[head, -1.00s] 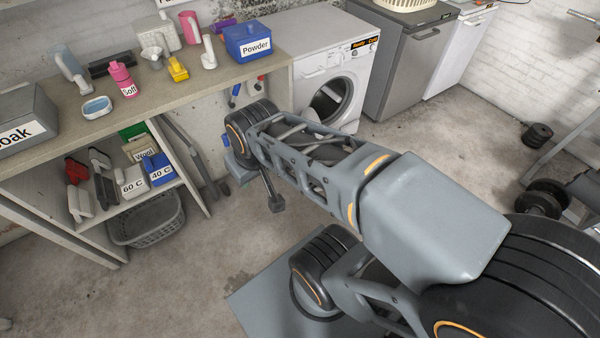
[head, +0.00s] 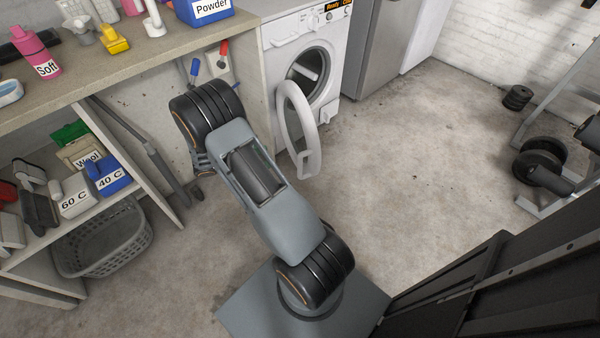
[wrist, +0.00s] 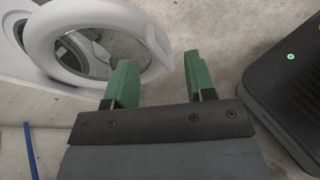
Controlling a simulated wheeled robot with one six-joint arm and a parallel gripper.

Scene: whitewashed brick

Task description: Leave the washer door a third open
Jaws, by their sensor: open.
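The white washer (head: 285,40) stands behind the bench end in the head view, with its dark drum opening (head: 312,72) showing. Its round white door (head: 284,115) is swung well out from the front, hinged on the opening's left side. In the wrist view the door ring (wrist: 38,40) fills the upper left, with its clear middle showing. My gripper (wrist: 160,80) has two green fingers, apart with nothing between them. The left finger is close beside the ring's lower right edge; I cannot tell if they touch. In the head view my arm hides the gripper.
The bench (head: 150,60) with bottles and a blue Powder box (head: 200,10) runs along the left. A grey basket (head: 105,240) sits beneath. A grey appliance (head: 375,50) stands right of the washer. Weights (head: 540,160) lie at the right. The floor (head: 400,180) between is clear.

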